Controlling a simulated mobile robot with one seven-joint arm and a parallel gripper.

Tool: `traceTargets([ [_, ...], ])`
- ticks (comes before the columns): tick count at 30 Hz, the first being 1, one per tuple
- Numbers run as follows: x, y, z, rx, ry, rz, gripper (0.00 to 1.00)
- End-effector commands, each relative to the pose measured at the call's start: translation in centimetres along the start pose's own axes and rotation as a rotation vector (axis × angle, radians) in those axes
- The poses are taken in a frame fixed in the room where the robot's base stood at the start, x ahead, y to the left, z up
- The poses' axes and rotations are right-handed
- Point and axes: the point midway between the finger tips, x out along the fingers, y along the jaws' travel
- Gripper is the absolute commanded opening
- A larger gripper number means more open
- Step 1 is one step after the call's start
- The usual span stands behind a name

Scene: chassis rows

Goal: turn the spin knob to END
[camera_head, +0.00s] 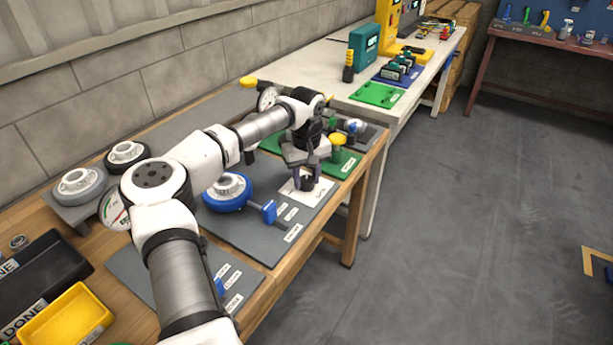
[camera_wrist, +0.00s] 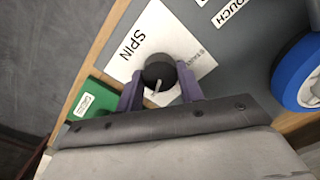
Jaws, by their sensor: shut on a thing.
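The spin knob (camera_wrist: 159,72) is a round black knob with a pale pointer line on its top, on a white plate (camera_wrist: 133,45) marked SPIN. In the wrist view the pointer points toward the bottom of the picture, slightly left. My gripper (camera_wrist: 161,84) is over the plate with its two purple fingers on either side of the knob, shut on it. In the head view my gripper (camera_head: 307,175) reaches down onto the knob (camera_head: 307,184) at the right part of the grey panel. The END mark cannot be read in either view.
A blue-rimmed wheel (camera_head: 228,191) and a blue lever (camera_head: 268,211) stand left of the knob. A green panel (camera_head: 342,164) with a yellow-topped part (camera_head: 338,140) lies behind. A black tray (camera_head: 40,275) and yellow bin (camera_head: 66,318) are at front left.

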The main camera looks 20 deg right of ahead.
Motion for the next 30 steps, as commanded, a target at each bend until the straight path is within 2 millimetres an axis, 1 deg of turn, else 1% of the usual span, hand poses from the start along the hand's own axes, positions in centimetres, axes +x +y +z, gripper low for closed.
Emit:
traceTargets([
  [11, -0.1, 0.1, 0.0, 0.007, 0.001, 0.001, 0.14],
  [12, -0.1, 0.1, 0.0, 0.006, 0.001, 0.001, 0.40],
  [16, -0.1, 0.1, 0.0, 0.006, 0.001, 0.001, 0.57],
  [17, -0.1, 0.1, 0.0, 0.005, 0.001, 0.001, 0.59],
  [26, -0.2, 0.0, 0.0, 0.004, 0.001, 0.000, 0.59],
  [29, -0.9, 0.0, -0.1, 0.003, 0.002, 0.000, 0.59],
  [30, -1.5, 0.0, -0.1, 0.003, 0.002, 0.000, 0.59],
])
